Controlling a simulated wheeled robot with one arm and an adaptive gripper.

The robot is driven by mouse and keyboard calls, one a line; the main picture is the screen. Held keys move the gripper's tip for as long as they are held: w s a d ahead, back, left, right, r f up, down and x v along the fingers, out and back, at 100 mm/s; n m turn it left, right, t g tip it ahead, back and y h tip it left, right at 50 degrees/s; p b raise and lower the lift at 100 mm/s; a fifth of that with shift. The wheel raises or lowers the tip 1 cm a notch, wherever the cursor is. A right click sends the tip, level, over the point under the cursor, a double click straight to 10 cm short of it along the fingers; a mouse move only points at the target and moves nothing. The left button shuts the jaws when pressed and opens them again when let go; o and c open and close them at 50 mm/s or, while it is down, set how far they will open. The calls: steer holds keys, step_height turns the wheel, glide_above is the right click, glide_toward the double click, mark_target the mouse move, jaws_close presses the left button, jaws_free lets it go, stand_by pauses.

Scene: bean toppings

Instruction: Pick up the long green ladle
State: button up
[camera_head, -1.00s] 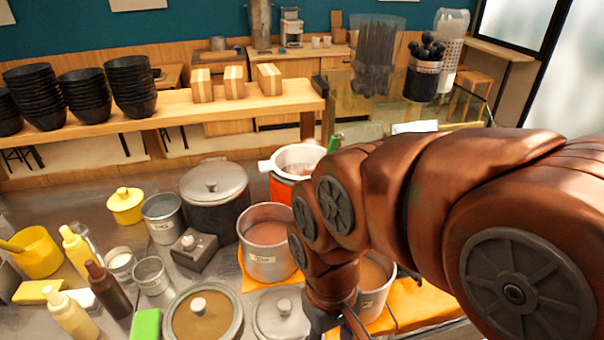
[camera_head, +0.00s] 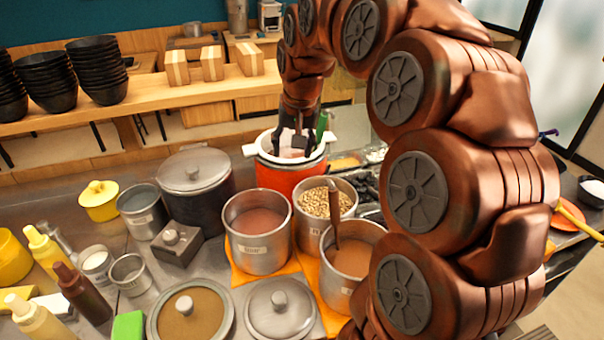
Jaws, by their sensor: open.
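The long green ladle (camera_head: 321,125) shows only as a short length of green handle, standing upright at the right inside of the orange pot with a white rim (camera_head: 262,172). Its lower part is hidden in the pot. My gripper (camera_head: 293,146) points down over the mouth of this pot, open, with its dark fingers just left of the green handle. I cannot tell whether a finger touches the handle. Nothing shows between the fingers.
In front stand a steel pot of reddish soup (camera_head: 258,256), a pot of beans (camera_head: 316,190) and a pot with a brown-handled ladle (camera_head: 336,215). A large lidded pot (camera_head: 195,180) is left of the orange pot. A wooden shelf (camera_head: 150,100) runs behind.

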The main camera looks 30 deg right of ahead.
mark_target(321, 125)
steer(key=w+d+m, duration=0.1)
steer(key=w+d, duration=0.1)
steer(key=d, duration=0.3)
steer(key=w+d+m+t+h+b, duration=0.1)
steer(key=w+d, duration=0.2)
steer(key=d, duration=0.1)
steer(key=w+d+r+m, duration=0.1)
steer(key=w+d, duration=0.1)
steer(key=d, duration=0.3)
steer(key=shift+w+d+m+t+h+b, duration=0.3)
steer(key=shift+d+m, duration=0.05)
steer(key=shift+m, duration=0.05)
steer(key=shift+p+x, duration=0.4)
steer(key=shift+x, duration=0.7)
steer(key=shift+a+p+x, duration=0.2)
steer(key=shift+p+x, duration=0.55)
steer(key=shift+x, duration=0.6)
steer(key=shift+a+p+x, duration=0.2)
steer(key=shift+p+x, duration=0.5)
steer(key=shift+x, duration=0.7)
steer(key=shift+w, duration=0.1)
jaws_close()
